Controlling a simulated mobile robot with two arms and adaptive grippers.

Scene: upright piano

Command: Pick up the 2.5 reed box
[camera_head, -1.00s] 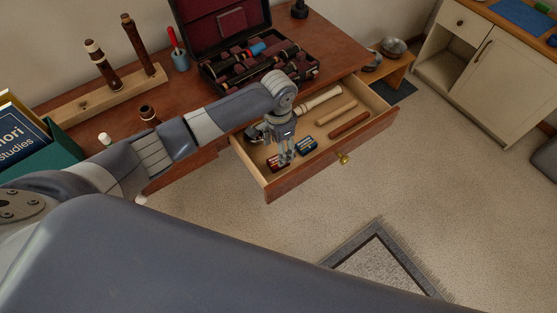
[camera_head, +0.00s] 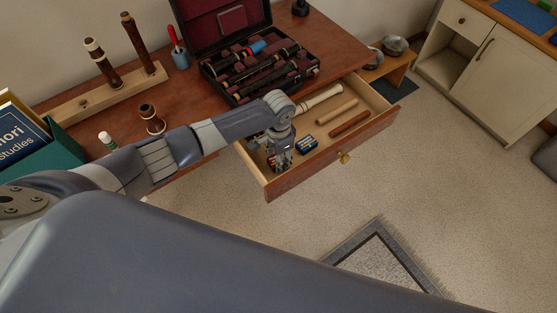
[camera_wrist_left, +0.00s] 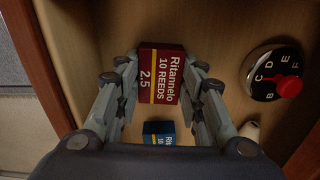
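The dark red reed box (camera_wrist_left: 158,88) lies in the open drawer; its label reads "Ritannelo 10 REEDS 2.5". My left gripper (camera_wrist_left: 164,68) points down over it, with one finger on each side of the box. The fingers look open, and any contact with the box's sides is hard to judge. In the head view my left gripper (camera_head: 281,164) covers most of the red box. A blue reed box (camera_head: 307,145) lies just to its right; in the left wrist view the blue box (camera_wrist_left: 158,130) is partly hidden by the gripper. My right gripper is not in view.
The wooden drawer (camera_head: 315,173) also holds a round pitch pipe with a red knob (camera_wrist_left: 289,87), a pale wooden piece (camera_head: 318,99) and two rods (camera_head: 349,125). An open instrument case (camera_head: 222,24) stands on the desk behind. The drawer walls are close by.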

